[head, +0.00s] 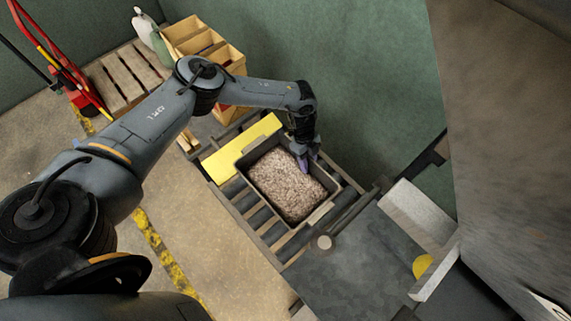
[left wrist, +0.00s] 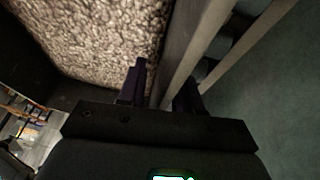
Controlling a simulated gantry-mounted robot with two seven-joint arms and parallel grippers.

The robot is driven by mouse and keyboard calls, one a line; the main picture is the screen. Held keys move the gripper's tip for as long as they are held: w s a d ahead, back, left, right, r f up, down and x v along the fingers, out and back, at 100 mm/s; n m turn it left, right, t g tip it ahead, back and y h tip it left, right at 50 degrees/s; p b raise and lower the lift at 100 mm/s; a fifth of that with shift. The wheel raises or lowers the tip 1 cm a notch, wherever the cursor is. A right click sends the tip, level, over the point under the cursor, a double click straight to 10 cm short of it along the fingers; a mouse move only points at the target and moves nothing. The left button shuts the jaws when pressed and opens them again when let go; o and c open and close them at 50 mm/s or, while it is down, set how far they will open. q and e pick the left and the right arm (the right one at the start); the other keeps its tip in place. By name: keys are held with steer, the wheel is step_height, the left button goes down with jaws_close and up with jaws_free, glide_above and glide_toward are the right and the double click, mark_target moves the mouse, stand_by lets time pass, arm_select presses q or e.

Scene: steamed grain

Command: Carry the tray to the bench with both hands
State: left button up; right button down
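The tray (head: 252,187) is a dark grey rectangular bin full of pale brown grain (head: 287,186). It sits level on a roller conveyor (head: 262,217). My left gripper (head: 308,161) points down at the tray's far right rim. In the left wrist view the dark fingers (left wrist: 160,88) stand on either side of the tray wall (left wrist: 187,50), one on the grain side and one outside. Whether they press on the wall is not clear. My right gripper is in neither view. A flat dark grey surface (head: 365,262) lies right of the conveyor; I cannot tell if it is the bench.
A yellow panel (head: 240,148) lies beside the tray's far left side. Wooden crates (head: 205,45) and a pallet (head: 127,76) stand at the back left, near a red hand truck (head: 78,85). A large brown metal body (head: 510,120) fills the right. Open floor (head: 185,215) lies left of the conveyor.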

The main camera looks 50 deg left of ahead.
arm_select(q)
steer(key=shift+f, duration=0.1)
jaws_close()
stand_by(1.3)
steer(key=shift+d, duration=0.1)
